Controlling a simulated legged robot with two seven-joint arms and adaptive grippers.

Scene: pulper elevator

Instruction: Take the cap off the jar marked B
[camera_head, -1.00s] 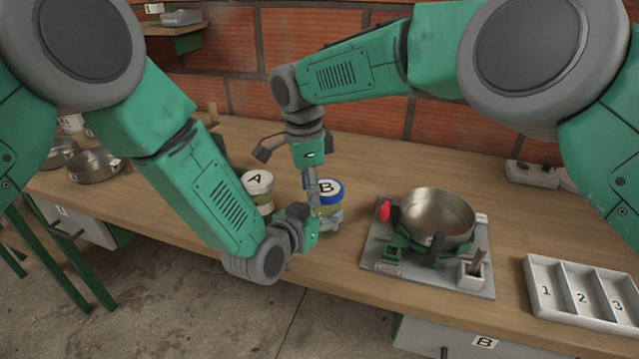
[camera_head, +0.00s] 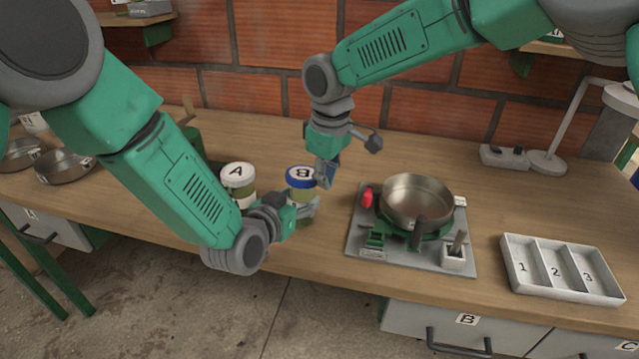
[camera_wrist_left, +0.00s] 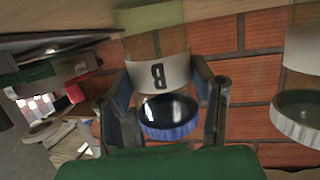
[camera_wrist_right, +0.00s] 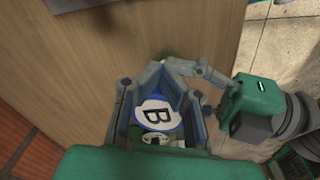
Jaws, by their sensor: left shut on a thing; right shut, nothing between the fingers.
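Jar B (camera_wrist_left: 158,75) stands upright on the bench with its blue-rimmed cap (camera_head: 300,177) on it. The cap's white top bears a B, turned about upside down in the head view. My left gripper (camera_head: 302,212) is shut on the jar's body from the left; its fingers flank the label in the left wrist view. My right gripper (camera_head: 327,178) points down at the cap's right edge, shut with nothing held. In the right wrist view the cap (camera_wrist_right: 156,113) shows close under its fingers; contact cannot be told.
Jar A (camera_head: 238,180), white-capped, stands just left of jar B. A grey board (camera_head: 355,245) with a metal pan (camera_head: 417,200) lies to the right. Further right is a tray with compartments 1, 2, 3 (camera_head: 512,275). Bare bench lies between the board and tray.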

